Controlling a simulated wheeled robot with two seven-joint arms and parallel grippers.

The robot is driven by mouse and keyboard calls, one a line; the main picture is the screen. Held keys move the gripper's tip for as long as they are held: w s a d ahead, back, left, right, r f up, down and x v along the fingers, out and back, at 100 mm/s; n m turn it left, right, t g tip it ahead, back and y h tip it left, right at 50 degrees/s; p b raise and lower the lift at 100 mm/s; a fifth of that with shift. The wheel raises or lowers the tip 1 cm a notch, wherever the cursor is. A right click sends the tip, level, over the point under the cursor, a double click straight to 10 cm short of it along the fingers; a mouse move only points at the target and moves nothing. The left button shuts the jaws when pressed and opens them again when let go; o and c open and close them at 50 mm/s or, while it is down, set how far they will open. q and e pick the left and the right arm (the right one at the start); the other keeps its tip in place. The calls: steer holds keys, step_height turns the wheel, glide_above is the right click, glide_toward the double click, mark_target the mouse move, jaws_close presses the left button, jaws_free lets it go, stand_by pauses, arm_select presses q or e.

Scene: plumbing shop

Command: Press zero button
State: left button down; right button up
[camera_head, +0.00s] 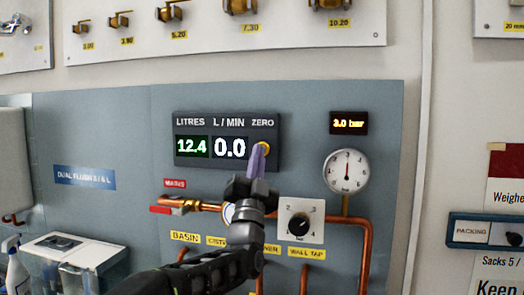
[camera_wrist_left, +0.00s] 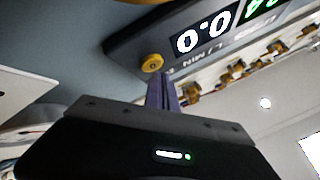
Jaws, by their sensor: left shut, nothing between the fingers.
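The zero button (camera_head: 264,148) is a round yellow knob on the dark display panel (camera_head: 226,164), under the word ZERO. The panel reads 12.4 litres and 0.0 L/min. My left gripper (camera_head: 259,150) is shut and empty, its purple fingertips over the lower left of the button in the head view. In the left wrist view the yellow button (camera_wrist_left: 152,62) shows clear just beyond the fingertips (camera_wrist_left: 163,76), beside the large 0.0. I cannot tell whether the tips touch it. My right gripper is not in view.
Below the panel are a red-handled mains valve (camera_head: 168,209), copper pipes (camera_head: 366,245) and a black dial (camera_head: 299,222) on a white plate. A pressure gauge (camera_head: 345,171) and a 3.0 bar display (camera_head: 348,123) are to the right. Brass taps (camera_head: 240,8) hang above.

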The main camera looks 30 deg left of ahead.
arm_select(q)
steer(key=shift+w+a+b, duration=0.1)
steer(key=shift+w+b, duration=0.2)
steer(key=shift+b, duration=0.05)
steer(key=shift+w, duration=0.25)
stand_by(0.5)
steer(key=shift+s+b, duration=0.55)
steer(key=shift+b, duration=0.3)
